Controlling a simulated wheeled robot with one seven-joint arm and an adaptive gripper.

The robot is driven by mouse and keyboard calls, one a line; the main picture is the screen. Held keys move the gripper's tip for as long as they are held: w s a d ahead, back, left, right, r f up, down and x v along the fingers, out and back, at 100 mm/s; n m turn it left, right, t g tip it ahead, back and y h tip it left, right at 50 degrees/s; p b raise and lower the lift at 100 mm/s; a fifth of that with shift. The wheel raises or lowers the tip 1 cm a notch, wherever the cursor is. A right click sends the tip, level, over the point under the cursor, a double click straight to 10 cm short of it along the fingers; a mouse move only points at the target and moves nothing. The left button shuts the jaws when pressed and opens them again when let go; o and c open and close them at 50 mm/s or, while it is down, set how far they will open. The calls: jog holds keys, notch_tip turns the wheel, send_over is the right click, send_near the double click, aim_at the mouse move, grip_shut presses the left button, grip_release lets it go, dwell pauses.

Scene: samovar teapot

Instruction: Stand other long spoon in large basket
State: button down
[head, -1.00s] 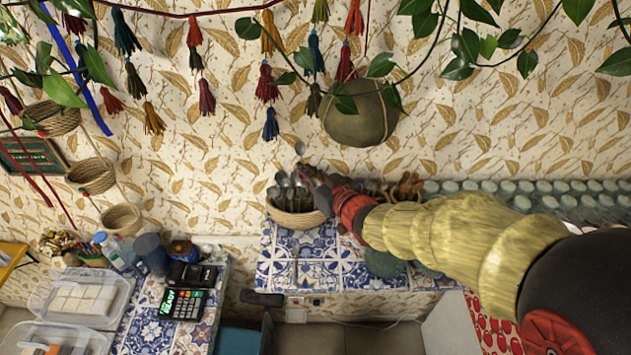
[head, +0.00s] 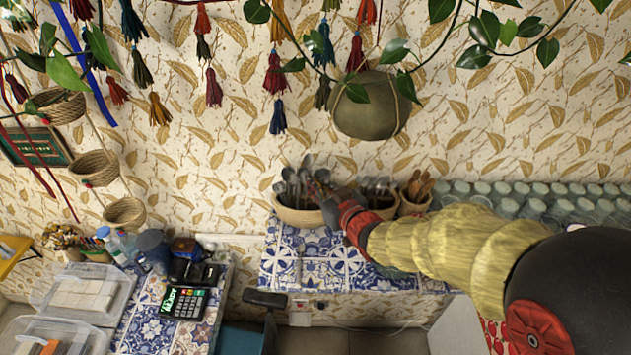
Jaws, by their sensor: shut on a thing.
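A wide woven basket (head: 298,218) stands on the blue-and-white tiled counter against the wall. Several metal spoons (head: 290,182) stand in it with their bowls up. My gripper (head: 320,187) is at the basket's right edge, reaching in from the right. It is shut on a long spoon (head: 306,161), whose bowl seems to rise just above the fingers among the others. The spoon's lower end and the fingertips are hard to make out, so I cannot tell whether it touches the basket floor.
A second basket with metal cutlery (head: 378,184) stands partly behind my gripper. A smaller basket (head: 414,206) holds wooden spoons. Rows of glasses (head: 530,195) stand to the right. A round hanging pot (head: 370,108) and tassels hang above. A card reader (head: 184,302) sits on the left counter.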

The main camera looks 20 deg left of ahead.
jog(key=shift+f+b, duration=2.1)
jog(key=shift+f, duration=0.5)
jog(key=c, duration=1.9)
grip_release()
jog(key=v, duration=1.2)
jog(key=shift+r, duration=0.1)
